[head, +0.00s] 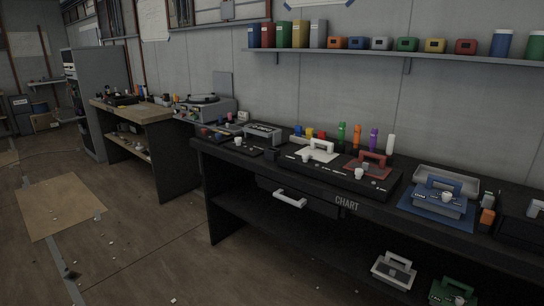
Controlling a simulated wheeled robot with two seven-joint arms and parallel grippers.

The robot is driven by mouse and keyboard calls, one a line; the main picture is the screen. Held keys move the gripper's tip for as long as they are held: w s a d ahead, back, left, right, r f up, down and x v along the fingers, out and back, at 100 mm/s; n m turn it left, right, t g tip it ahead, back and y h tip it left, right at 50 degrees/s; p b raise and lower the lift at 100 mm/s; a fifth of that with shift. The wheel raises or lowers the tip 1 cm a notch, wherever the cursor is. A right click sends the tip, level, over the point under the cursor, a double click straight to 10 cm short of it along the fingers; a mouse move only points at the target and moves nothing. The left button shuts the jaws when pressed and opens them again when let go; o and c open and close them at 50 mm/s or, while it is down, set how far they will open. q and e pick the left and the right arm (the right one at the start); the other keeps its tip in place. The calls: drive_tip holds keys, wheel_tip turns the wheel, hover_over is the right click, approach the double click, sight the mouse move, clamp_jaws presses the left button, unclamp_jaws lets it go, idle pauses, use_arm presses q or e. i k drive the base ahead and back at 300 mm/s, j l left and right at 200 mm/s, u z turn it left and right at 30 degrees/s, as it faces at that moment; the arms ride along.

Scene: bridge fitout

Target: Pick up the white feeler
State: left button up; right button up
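Several white things show on the long black bench (228,146), and I cannot tell for sure which is the feeler. A flat white piece with an upright handle (318,149) lies on the black raised panel in the middle of the bench. A slim white upright cylinder (390,144) stands behind the panel, at the right end of a row of coloured ones. Small white knob-like pieces (359,174) sit at the panel's front and elsewhere on the bench. Neither of my grippers is in view.
A red handled piece (372,164) sits right of the white one; a blue handled piece (438,200) is further right. A wall shelf (390,54) holds coloured containers. The drawer handle (290,199) juts from the bench front. Floor at the left is mostly open, with a brown mat (60,207).

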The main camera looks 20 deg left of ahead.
sight(392, 138)
drive_tip(key=i+j+u, duration=0.1)
drive_tip(key=i, duration=0.35)
drive_tip(key=i+j+u, duration=0.1)
drive_tip(key=i, duration=0.35)
